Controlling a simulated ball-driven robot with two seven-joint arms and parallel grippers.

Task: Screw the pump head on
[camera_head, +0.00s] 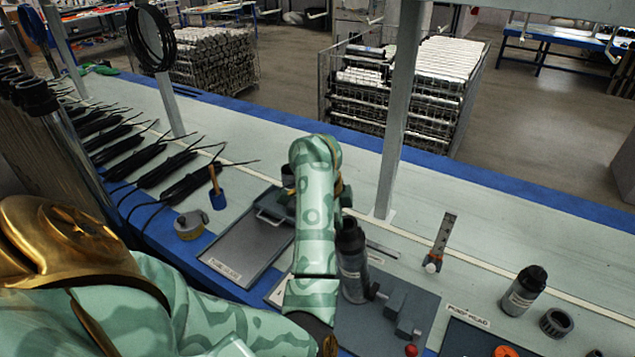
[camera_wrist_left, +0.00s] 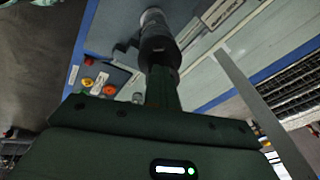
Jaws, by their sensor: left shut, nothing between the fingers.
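A dark tube with a black top (camera_head: 352,262) stands at the grey clamp fixture (camera_head: 398,305) in the head view. In the left wrist view, a black part with a grey end (camera_wrist_left: 155,30) lies straight beyond my left gripper (camera_wrist_left: 160,75). I cannot tell whether this black part is the pump head or how it is seated. My left gripper's fingers are close together with nothing between them; whether they touch the part is unclear. In the head view my left arm's mint-green links hide the gripper. A tray labelled PUMP HEAD (camera_head: 462,336) is at the lower right. My right gripper is not in view.
A grey tray (camera_head: 244,252) lies left of my arm, with a tape roll (camera_head: 190,226) beside it. A black-capped bottle (camera_head: 523,288) and a black ring (camera_head: 556,322) stand at the right. A grey post (camera_head: 400,120) rises behind the fixture. The back bench strip is mostly clear.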

